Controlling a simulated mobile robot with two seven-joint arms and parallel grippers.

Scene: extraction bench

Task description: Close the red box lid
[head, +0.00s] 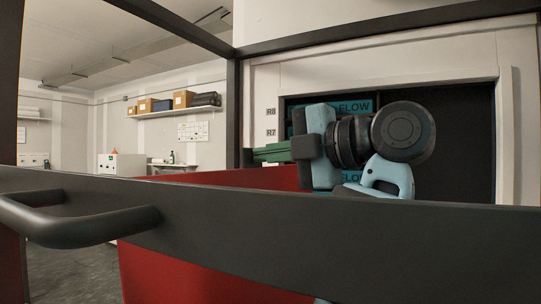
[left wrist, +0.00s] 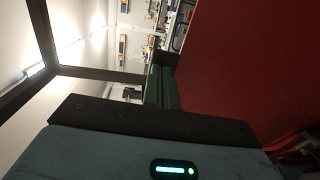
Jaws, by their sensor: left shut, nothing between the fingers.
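A large red panel of the red box (head: 205,268) shows below a dark bar and again above it, behind the bar. I cannot tell which part is lid and which is wall. My left gripper (head: 258,153) is shut and empty, its green fingers pointing left just above the red panel's upper edge. In the left wrist view the shut fingers (left wrist: 161,78) run beside a broad red surface (left wrist: 245,55) on the right; contact cannot be told. The dark bar hides the middle of the red panel. My right gripper is not in view.
The dark bar (head: 330,232) crosses the whole foreground, with a dark handle (head: 90,228) at the left. Dark posts and beams frame the view. A white-framed dark opening (head: 460,150) stands behind my arm. Shelves with boxes (head: 182,100) are far back left.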

